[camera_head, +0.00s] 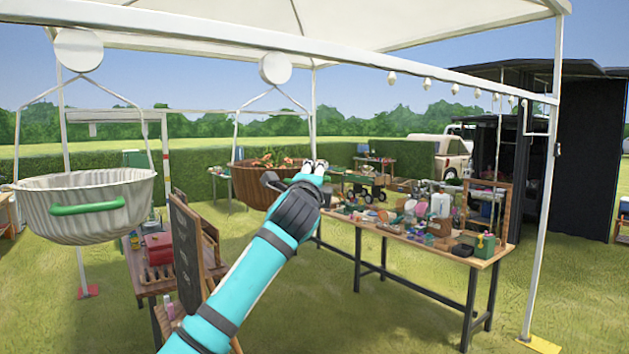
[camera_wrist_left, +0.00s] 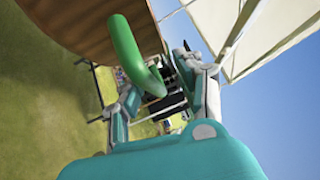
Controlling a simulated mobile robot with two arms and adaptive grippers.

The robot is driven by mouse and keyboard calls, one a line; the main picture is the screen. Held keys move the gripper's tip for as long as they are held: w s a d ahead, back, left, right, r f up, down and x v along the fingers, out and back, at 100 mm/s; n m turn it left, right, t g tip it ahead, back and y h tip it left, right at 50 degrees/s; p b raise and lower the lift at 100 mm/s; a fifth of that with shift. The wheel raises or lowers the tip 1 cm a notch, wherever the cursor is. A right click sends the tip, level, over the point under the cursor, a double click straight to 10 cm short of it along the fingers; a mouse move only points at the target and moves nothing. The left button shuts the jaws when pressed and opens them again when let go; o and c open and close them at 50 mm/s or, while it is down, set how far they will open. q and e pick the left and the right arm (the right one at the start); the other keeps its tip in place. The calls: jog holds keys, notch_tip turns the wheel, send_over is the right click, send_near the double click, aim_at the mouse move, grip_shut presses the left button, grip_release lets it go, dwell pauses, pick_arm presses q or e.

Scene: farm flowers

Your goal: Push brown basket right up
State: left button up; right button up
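The brown basket (camera_head: 246,187) hangs by thin straps from the tent frame, left of centre in the head view, with red flowers inside. In the left wrist view the basket's brown side (camera_wrist_left: 75,25) fills the upper left, and its green handle (camera_wrist_left: 122,45) curves down toward the fingers. My left gripper (camera_head: 315,167) is at the basket's right side. In the wrist view its fingers (camera_wrist_left: 165,90) stand apart, with the handle's lower end showing between them; I cannot tell whether they touch it. My right gripper is not in view.
A white basket (camera_head: 85,190) with a green handle hangs at the left. A long table (camera_head: 440,262) full of small goods stands to the right, and a dark board (camera_head: 187,250) stands below. A white tent post (camera_head: 545,200) is at the right. Open grass lies around.

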pick_arm(q)
jog(key=shift+s, duration=0.1)
jog(key=s+a+f, duration=0.1)
jog(key=s+a, duration=0.1)
jog(key=s, duration=0.9)
jog(key=shift+s+f, duration=0.25)
jog(key=shift+f, duration=0.05)
